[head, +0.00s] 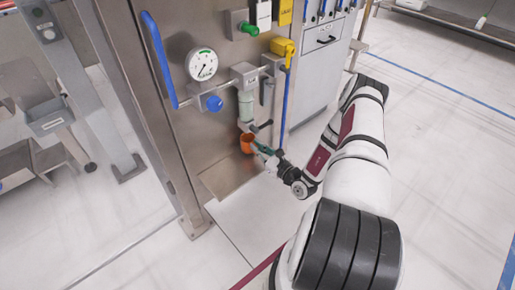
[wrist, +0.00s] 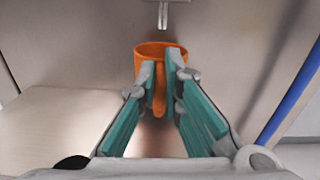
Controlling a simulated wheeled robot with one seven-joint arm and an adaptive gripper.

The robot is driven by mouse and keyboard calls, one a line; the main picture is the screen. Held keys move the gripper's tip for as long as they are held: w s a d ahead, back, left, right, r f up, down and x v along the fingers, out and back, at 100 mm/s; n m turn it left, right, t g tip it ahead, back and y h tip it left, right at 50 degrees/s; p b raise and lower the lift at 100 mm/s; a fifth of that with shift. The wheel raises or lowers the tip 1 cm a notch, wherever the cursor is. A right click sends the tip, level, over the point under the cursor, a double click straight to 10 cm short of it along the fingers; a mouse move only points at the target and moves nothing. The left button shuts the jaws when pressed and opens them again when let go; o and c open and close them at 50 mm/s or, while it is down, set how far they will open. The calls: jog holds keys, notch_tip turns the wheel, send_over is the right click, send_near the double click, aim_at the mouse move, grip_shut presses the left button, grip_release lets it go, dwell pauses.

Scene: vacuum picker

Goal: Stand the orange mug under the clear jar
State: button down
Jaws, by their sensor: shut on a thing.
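The orange mug (head: 246,144) is in front of the steel panel, just below the pale, greenish clear jar (head: 245,104). In the wrist view the mug (wrist: 150,48) looks upright, with its rim up. My gripper (head: 258,149) comes from the right. In the wrist view its green fingers (wrist: 159,74) are shut on the mug's handle (wrist: 159,95), one on each side. The mug looks held above the steel ledge (head: 222,180); its base is partly hidden. The jar is not clearly seen in the wrist view.
A small valve lever (head: 263,126) sticks out right of the jar's bottom. A metal spout (wrist: 163,14) is above the mug in the wrist view. A blue pipe (head: 286,108) runs down at the right. A gauge (head: 202,64) and blue knob (head: 214,103) are at the left.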

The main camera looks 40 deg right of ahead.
jog(key=shift+f+b, duration=0.3)
jog(key=shift+f, duration=0.25)
jog(key=c, duration=1.7)
grip_release()
jog(key=shift+r, duration=0.15)
